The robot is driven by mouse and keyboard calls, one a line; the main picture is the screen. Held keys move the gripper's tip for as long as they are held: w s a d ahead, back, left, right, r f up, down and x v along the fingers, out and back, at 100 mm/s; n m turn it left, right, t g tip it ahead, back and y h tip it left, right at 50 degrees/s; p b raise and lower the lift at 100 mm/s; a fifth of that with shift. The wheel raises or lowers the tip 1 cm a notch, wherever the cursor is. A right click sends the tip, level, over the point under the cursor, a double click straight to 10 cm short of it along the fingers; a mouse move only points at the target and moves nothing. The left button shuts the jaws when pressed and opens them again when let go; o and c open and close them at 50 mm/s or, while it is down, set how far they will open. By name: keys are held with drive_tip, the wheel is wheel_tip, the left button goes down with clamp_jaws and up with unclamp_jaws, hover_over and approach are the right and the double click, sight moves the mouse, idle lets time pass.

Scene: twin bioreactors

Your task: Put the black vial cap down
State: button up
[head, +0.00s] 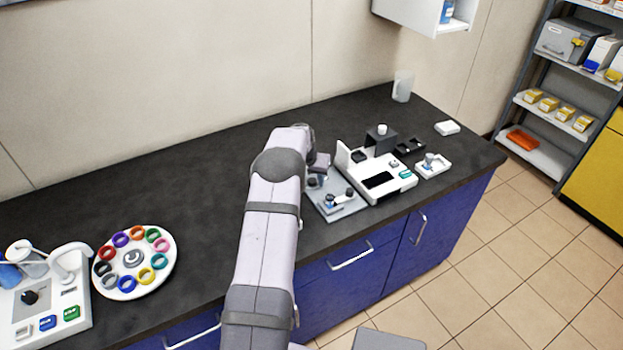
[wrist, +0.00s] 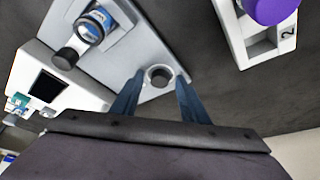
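A grey tray (wrist: 185,62) lies below my gripper (wrist: 160,76), and its edge also shows in the head view (head: 346,209). A small round black cap-like piece (wrist: 159,75) with a grey centre sits on the tray's corner, between my two blue fingertips. The fingers stand apart with a narrow gap on each side of it, so my gripper looks open. In the head view my arm partly hides the tray's left side.
A white instrument with a dark screen (wrist: 46,87) stands next to the tray. A white block with a purple top (wrist: 272,9) is at the wrist view's upper right. A plate of coloured rings (head: 133,286) is far left on the black bench. The bench's middle is clear.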

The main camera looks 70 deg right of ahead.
drive_tip(key=shift+r, duration=0.1)
drive_tip(key=shift+r, duration=0.2)
drive_tip(key=b+v, duration=0.3)
drive_tip(key=v, duration=0.8)
drive_tip(key=shift+a+r, duration=0.25)
drive_tip(key=shift+r, duration=0.1)
drive_tip(key=w+a+n+t+y, duration=0.1)
drive_tip(key=w+a+n, duration=0.5)
drive_tip(key=w+a, duration=1.2)
drive_tip(key=w+a+f+n+y, duration=0.1)
drive_tip(key=w+a+n, duration=0.15)
drive_tip(key=a, duration=0.85)
drive_tip(key=w+a+n+y, duration=0.1)
drive_tip(key=w+a+n, duration=0.15)
drive_tip(key=a, duration=0.75)
drive_tip(key=s+a+f+n, duration=0.1)
drive_tip(key=s+a+n, duration=0.1)
drive_tip(key=s+a, duration=0.2)
drive_tip(key=s+a+f+n+y, duration=0.1)
drive_tip(key=s+a+n, duration=0.1)
drive_tip(key=a, duration=0.7)
drive_tip(key=s+a+f+n+g, duration=0.1)
drive_tip(key=s+a+f+n, duration=0.1)
drive_tip(key=s+a, duration=0.3)
drive_tip(key=shift+s+a+n, duration=0.3)
drive_tip(key=shift+a+n, duration=0.2)
drive_tip(key=shift+a, duration=0.7)
